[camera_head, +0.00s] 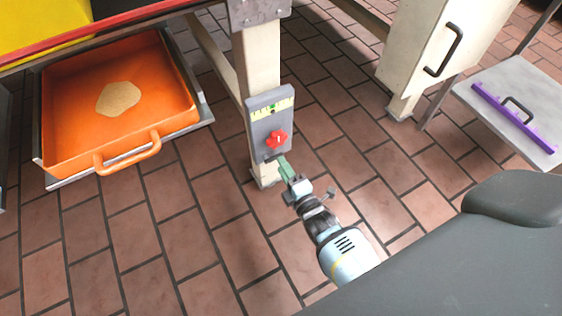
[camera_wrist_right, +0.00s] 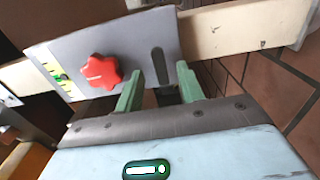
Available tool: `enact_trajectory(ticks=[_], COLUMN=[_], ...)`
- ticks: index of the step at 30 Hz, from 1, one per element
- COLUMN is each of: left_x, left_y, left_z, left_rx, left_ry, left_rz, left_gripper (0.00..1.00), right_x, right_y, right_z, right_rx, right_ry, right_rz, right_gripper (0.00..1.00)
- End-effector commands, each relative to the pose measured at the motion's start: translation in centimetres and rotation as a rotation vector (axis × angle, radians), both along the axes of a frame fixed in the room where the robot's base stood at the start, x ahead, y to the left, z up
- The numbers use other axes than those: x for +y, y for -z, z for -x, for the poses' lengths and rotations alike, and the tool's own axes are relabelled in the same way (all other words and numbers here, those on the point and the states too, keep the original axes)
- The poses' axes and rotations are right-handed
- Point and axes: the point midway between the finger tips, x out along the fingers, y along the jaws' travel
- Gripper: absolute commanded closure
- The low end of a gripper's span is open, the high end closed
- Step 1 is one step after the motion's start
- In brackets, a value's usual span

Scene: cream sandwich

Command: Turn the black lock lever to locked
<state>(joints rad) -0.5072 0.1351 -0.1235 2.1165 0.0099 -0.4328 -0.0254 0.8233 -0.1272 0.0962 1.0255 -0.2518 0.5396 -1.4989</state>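A grey lock panel (camera_head: 257,128) is fixed to a cream post. It also shows in the right wrist view (camera_wrist_right: 135,48). A dark upright slot (camera_wrist_right: 158,62) is in the panel, right of the red knob. A black piece (camera_wrist_right: 167,96), which looks like the lock lever, shows below the slot. In the head view the lever is hidden or too small to tell. My right gripper (camera_head: 281,164) is at the panel's lower end. In the right wrist view its green fingers (camera_wrist_right: 160,90) stand apart on either side of the black piece; contact cannot be told. My left gripper is out of view.
A red star-shaped knob (camera_head: 276,140) sits just above my right gripper, with a yellow-green gauge (camera_head: 270,109) above it. An open orange drawer tray (camera_head: 60,112) stands left. A cream cabinet (camera_head: 418,45) and a grey shelf with a purple bar (camera_head: 500,108) stand right. Brick floor lies between.

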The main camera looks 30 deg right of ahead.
Motion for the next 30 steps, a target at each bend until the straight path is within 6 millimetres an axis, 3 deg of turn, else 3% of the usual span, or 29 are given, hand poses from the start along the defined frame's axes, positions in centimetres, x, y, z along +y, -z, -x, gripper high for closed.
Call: enact_trajectory(ticks=[6, 12, 30], left_x=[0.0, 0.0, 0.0], left_y=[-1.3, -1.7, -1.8], left_z=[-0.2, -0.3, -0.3], left_rx=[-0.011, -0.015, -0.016], left_ry=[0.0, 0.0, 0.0], left_rz=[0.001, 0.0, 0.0], left_gripper=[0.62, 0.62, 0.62], right_x=[-0.1, -0.2, -0.2], right_y=[-0.2, -0.1, -0.3], right_z=[3.5, 5.0, 5.1], right_rx=[-0.001, -0.001, -0.003], right_ry=[0.001, 0.001, 0.001], right_rz=[0.0, 0.0, 0.0], right_gripper=[0.62, 0.62, 0.62])
